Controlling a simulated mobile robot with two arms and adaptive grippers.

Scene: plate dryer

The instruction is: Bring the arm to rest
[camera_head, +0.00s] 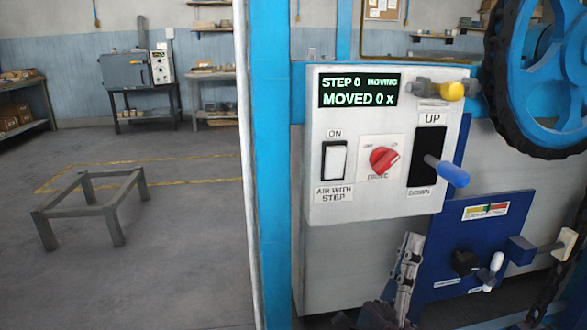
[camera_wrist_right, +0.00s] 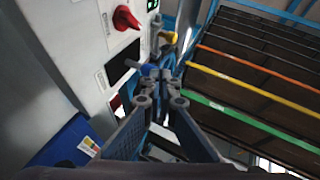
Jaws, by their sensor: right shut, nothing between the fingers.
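My right gripper (camera_head: 412,243) stands upright at the bottom of the head view, below the control panel (camera_head: 325,208) and in front of the lower blue panel (camera_head: 440,250). In the right wrist view the fingers of my right gripper (camera_wrist_right: 163,78) come together at the tips and hold nothing. The blue-handled lever (camera_head: 452,174) lies just beyond and above the tips; it also shows in the wrist view (camera_wrist_right: 148,70). In the head view the gripper looks apart from it. My left gripper is not in view.
The panel has a display (camera_head: 358,92) reading "STEP 0 MOVING, MOVED 0 x", a white switch (camera_head: 334,160), a red knob (camera_head: 383,159) and a yellow-knobbed handle (camera_head: 452,91). A blue handwheel (camera_head: 530,75) is upper right. Open floor with a low frame (camera_head: 90,210) lies left of the blue post (camera_head: 270,160).

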